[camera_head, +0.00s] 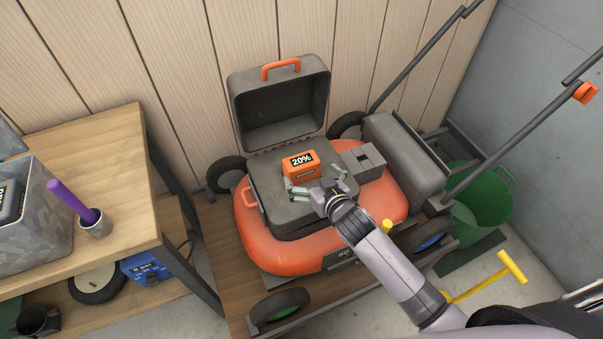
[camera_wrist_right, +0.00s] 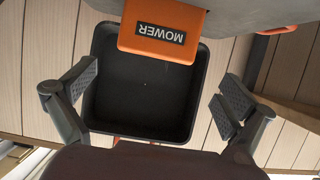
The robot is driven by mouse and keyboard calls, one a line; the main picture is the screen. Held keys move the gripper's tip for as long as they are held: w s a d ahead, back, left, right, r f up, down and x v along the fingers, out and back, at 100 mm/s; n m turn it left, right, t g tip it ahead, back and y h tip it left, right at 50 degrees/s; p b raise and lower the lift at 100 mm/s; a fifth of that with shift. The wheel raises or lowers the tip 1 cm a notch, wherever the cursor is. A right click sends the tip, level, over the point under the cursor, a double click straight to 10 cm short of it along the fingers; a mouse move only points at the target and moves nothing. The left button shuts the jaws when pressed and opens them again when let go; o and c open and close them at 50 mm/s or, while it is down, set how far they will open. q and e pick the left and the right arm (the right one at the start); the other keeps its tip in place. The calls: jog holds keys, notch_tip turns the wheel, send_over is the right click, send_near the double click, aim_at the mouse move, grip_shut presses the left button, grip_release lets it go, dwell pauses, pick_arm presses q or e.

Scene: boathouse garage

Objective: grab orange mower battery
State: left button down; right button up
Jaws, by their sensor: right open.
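The orange mower battery (camera_head: 301,163) shows a "20%" display and sits in the dark grey top of the orange mower (camera_head: 275,255), below the raised lid (camera_head: 283,107). In the right wrist view the battery (camera_wrist_right: 162,28) carries a "MOWER" label and is at the top, partly cut off. My right gripper (camera_head: 314,182) is open and empty just in front of the battery. In the wrist view its two fingers (camera_wrist_right: 156,84) are spread wide, with the battery beyond them and not visibly touched. My left gripper is not in view.
A wooden bench (camera_head: 95,145) at left holds a grey bin (camera_head: 35,235) and a cup with a purple-handled tool (camera_head: 75,200). A blue device (camera_head: 150,268) is on its lower shelf. The mower handle (camera_head: 520,130) rises at right near a green bucket (camera_head: 480,195).

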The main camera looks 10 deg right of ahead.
aim_at(301, 162)
jog(key=shift+d+f+x, duration=0.1)
jog(key=shift+d+x, duration=0.05)
jog(key=shift+x, duration=2)
jog(key=shift+d+f+x, duration=0.1)
jog(key=shift+f+x, duration=0.05)
jog(key=shift+x, duration=2.05)
jog(key=shift+s, duration=0.1)
jog(key=shift+c, duration=0.6)
jog(key=c, duration=1.7)
jog(key=shift+r, duration=0.15)
jog(key=shift+c, duration=0.3)
